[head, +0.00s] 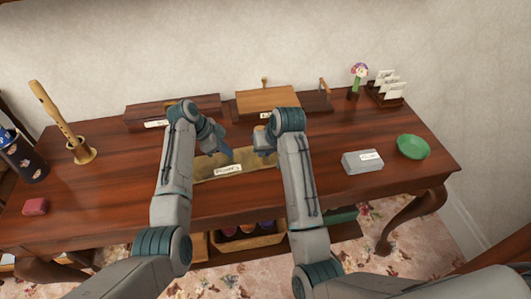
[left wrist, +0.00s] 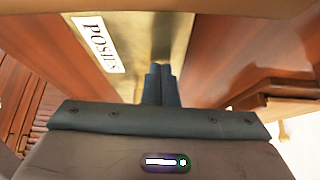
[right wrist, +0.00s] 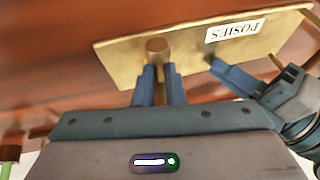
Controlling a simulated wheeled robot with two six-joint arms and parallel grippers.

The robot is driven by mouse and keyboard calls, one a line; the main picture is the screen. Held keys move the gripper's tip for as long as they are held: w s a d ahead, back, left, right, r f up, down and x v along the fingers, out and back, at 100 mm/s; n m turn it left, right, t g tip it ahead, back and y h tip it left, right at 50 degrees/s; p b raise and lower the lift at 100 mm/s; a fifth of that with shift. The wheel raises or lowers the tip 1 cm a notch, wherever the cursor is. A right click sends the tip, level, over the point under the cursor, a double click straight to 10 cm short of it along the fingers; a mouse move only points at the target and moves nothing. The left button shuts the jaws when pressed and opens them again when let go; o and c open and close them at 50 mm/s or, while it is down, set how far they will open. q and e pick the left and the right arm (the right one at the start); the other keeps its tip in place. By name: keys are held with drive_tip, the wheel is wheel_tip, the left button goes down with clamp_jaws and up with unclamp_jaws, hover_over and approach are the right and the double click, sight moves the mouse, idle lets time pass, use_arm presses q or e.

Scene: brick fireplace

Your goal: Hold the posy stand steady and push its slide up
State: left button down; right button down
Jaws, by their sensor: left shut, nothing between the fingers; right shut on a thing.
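The posy stand shows as a brass plate (head: 206,174) with a white POSIES label on the dark table; it fills the middle of the left wrist view (left wrist: 170,30) and the top of the right wrist view (right wrist: 125,55). A round brown post or knob (right wrist: 157,45) stands at the plate. My right gripper (right wrist: 160,78) is shut on it. My left gripper (left wrist: 162,72) is shut and empty, its tips over the plate by the label; they also show in the right wrist view (right wrist: 214,64). I cannot tell which part is the slide.
Behind stand a dark box (head: 170,110) and a wooden box (head: 268,99). To the right are a flower vase (head: 353,95), card holder (head: 388,99), grey block (head: 362,163) and green bowl (head: 413,147). To the left are a flute in a brass stand (head: 82,152) and red block (head: 36,207).

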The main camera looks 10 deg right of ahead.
use_arm(q)
drive_tip(key=shift+s+a+f, duration=0.1)
drive_tip(key=shift+s+f, duration=0.05)
drive_tip(key=shift+f, duration=0.3)
use_arm(e)
drive_tip(key=shift+a+r, duration=0.1)
drive_tip(key=shift+r, duration=1.1)
drive_tip(key=c, duration=1.5)
unclamp_jaws()
drive_tip(key=shift+s, duration=0.1)
drive_tip(key=v, duration=0.7)
drive_tip(key=shift+s+r, duration=0.2)
drive_tip(key=shift+r, duration=0.15)
use_arm(q)
drive_tip(key=shift+r, duration=0.1)
